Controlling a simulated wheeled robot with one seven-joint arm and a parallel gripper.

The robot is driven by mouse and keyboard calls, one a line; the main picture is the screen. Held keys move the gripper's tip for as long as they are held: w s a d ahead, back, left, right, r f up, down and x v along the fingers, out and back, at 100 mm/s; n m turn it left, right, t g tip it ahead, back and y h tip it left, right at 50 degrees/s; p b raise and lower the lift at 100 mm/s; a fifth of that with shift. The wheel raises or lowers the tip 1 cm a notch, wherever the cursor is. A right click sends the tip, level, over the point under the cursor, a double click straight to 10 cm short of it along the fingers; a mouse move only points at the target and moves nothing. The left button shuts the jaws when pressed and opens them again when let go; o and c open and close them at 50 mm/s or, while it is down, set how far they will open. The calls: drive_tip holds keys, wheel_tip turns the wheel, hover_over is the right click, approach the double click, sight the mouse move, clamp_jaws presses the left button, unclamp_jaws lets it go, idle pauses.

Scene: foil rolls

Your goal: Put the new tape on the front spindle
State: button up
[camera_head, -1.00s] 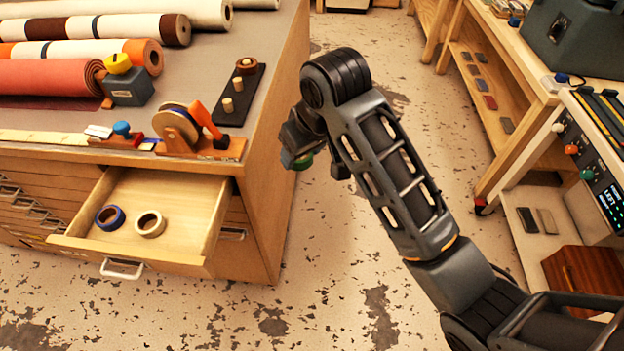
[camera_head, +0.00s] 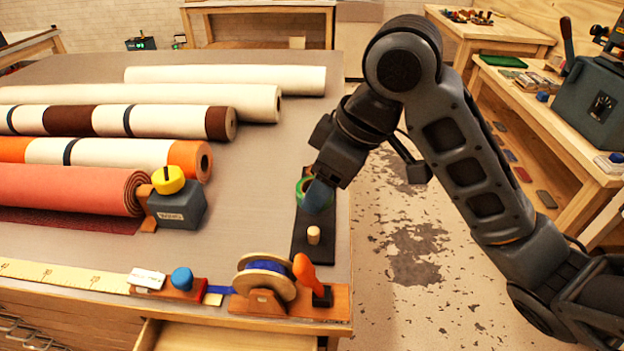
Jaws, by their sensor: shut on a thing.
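My gripper (camera_head: 313,194) is above the right edge of the table, shut on a green roll of tape (camera_head: 301,188). The roll is partly hidden by the fingers. Below it lies a black board (camera_head: 318,256) with upright wooden spindles. The front spindle (camera_head: 314,235) is bare and stands just nearer to the camera than the held roll. The board's rear part is mostly hidden behind my gripper, and I cannot tell whether the roll touches a spindle there.
A tape dispenser with a blue roll (camera_head: 265,278) and orange handle (camera_head: 304,270) stands at the table's front right corner. A grey block with a yellow top (camera_head: 178,215) and several large fabric rolls (camera_head: 70,186) lie left. An open drawer (camera_head: 220,337) juts out below.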

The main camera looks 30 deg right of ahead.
sight(317, 232)
drive_tip(key=shift+w+f+b, duration=0.2)
drive_tip(key=shift+f+b, duration=1.8)
drive_tip(key=shift+b, duration=0.15)
drive_tip(key=shift+f, duration=0.1)
drive_tip(key=shift+f+b, duration=0.8)
drive_tip(key=shift+f, duration=0.35)
drive_tip(key=shift+f, duration=0.15)
drive_tip(key=shift+f+b, duration=0.9)
drive_tip(key=shift+f, duration=0.1)
drive_tip(key=shift+f, duration=0.1)
drive_tip(key=shift+f+b, duration=0.5)
drive_tip(key=shift+f, duration=0.1)
